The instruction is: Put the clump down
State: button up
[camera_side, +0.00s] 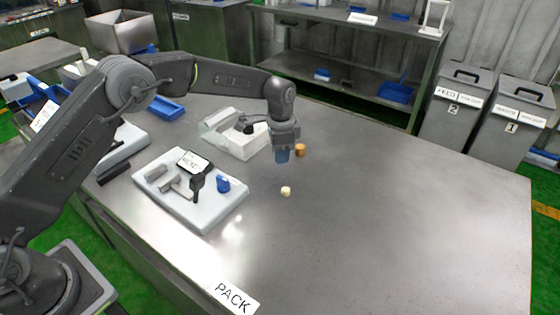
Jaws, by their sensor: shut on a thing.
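My gripper (283,156) points down above the middle of the steel table (400,210). It is shut, and a dark blue piece (283,155) shows at its tips. The piece is small and partly covered by the jaws, so I cannot tell its shape or whether it is the clump. A brown-orange lump (300,150) shows just right of the jaws; I cannot tell if it touches them. A small cream lump (286,191) lies on the table below the gripper in the picture, apart from it.
A white board (215,213) with a labelled device and a blue lump (223,184) stands left of the gripper. A white block-shaped tray (245,145) is behind it. Two grey bins (455,105) stand beyond the table at right. The table's right half is clear.

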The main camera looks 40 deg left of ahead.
jog(key=shift+f, duration=1.7)
jog(key=shift+f, duration=0.15)
jog(key=o, duration=0.9)
notch_tip(320, 180, up, 13)
jog(key=shift+f, duration=0.2)
